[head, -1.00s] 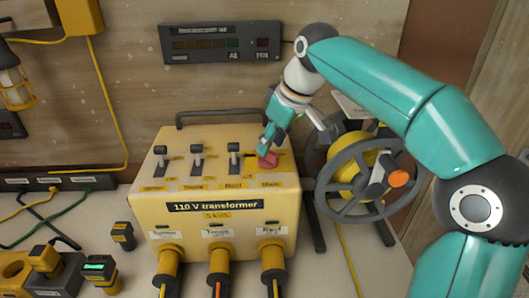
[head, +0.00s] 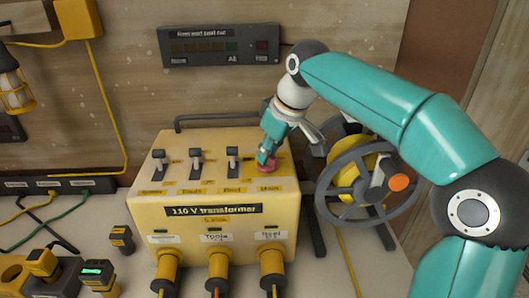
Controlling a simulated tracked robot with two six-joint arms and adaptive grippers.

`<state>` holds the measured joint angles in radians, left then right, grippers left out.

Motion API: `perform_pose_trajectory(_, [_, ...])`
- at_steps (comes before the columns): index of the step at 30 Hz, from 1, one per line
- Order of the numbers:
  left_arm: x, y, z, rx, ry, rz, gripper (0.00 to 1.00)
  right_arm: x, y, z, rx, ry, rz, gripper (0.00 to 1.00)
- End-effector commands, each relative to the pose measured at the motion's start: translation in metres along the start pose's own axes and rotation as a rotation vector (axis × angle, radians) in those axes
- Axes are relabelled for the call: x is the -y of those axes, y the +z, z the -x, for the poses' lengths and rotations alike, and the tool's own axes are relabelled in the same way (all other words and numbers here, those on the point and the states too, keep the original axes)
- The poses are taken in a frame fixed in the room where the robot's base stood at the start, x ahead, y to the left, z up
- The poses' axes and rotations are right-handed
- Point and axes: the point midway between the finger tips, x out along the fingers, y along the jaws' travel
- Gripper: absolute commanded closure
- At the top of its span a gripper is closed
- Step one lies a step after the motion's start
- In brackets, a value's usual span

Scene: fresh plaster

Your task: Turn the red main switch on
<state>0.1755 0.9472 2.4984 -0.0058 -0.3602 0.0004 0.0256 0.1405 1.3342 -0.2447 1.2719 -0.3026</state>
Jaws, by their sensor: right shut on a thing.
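The yellow 110 V transformer (head: 215,232) stands on the bench in the middle of the head view. The red main switch (head: 266,168) is at the right end of its top panel, behind the label "Main". My right gripper (head: 265,157) points down at the switch and is shut on it, covering much of it. Whether the switch is on or off cannot be told. My left gripper is not in view.
Several black levers (head: 195,162) stand left of the red switch on the panel. A cable reel (head: 365,175) stands close on the right. A dark display panel (head: 220,46) hangs on the wall behind. Plugged connectors (head: 217,268) line the transformer's front. Batteries and a charger (head: 65,280) lie at left.

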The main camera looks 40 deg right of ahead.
Motion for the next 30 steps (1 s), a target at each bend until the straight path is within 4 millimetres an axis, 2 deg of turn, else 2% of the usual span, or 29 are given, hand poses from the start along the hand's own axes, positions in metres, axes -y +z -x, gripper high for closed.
perform_pose_trajectory(8, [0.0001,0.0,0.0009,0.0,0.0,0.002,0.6,-0.0028,0.0015,-0.0015,0.004,0.004,-0.045,1.0])
perform_pose_trajectory(14, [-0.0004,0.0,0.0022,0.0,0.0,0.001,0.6,-0.0027,0.0011,-0.0011,0.004,0.046,-0.142,1.0])
perform_pose_trajectory(30, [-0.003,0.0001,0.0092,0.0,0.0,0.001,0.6,-0.001,0.0,-0.0013,0.007,0.236,-0.588,1.0])
